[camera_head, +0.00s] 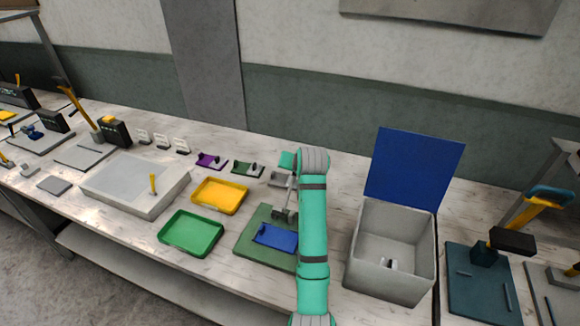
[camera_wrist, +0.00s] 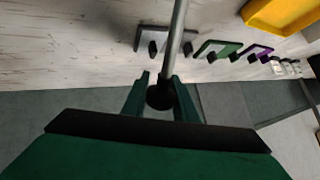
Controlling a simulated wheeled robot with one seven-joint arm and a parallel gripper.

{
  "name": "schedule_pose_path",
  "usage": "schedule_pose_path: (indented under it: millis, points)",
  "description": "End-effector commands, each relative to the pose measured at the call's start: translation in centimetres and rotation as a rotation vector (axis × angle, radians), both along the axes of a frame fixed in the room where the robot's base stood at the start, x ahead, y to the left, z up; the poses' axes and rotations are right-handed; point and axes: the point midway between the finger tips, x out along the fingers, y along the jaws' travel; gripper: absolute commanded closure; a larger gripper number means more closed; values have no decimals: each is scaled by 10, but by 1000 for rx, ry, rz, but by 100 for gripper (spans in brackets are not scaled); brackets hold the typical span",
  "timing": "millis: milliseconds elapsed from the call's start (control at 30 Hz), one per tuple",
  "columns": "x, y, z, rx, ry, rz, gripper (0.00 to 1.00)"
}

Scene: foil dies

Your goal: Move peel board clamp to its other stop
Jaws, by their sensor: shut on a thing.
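In the wrist view, my gripper (camera_wrist: 160,95) has its two green fingers around a dark round knob (camera_wrist: 159,97) at the end of a grey rod (camera_wrist: 178,35). The fingers are shut on this knob, which appears to be the peel board clamp's handle. In the head view, the green peel board (camera_head: 250,247) lies on the bench with a blue plate (camera_head: 276,237) on it. A grey clamp part (camera_head: 284,214) stands at its back edge beside my teal arm. My arm covers the board's right side. The fingers cannot be made out in the head view.
Left of the board are a green tray (camera_head: 190,247) and a yellow tray (camera_head: 220,208). Behind are a purple die (camera_head: 209,161), a green die (camera_head: 242,167) and a grey die (camera_head: 277,179). A grey box (camera_head: 366,266) with a raised blue lid (camera_head: 414,165) stands close right of my arm.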

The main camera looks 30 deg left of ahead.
Motion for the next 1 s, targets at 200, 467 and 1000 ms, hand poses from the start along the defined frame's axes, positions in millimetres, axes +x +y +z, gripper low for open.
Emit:
schedule_pose_path:
  millis: [200, 467, 1000]
  points:
    - [-2, -2, -12, -10, 19, 0, 100]
    - [-3, -2, -14, -12, 22, 1, 57]
    - [-14, -12, 9, -5, 9, 0, 55]
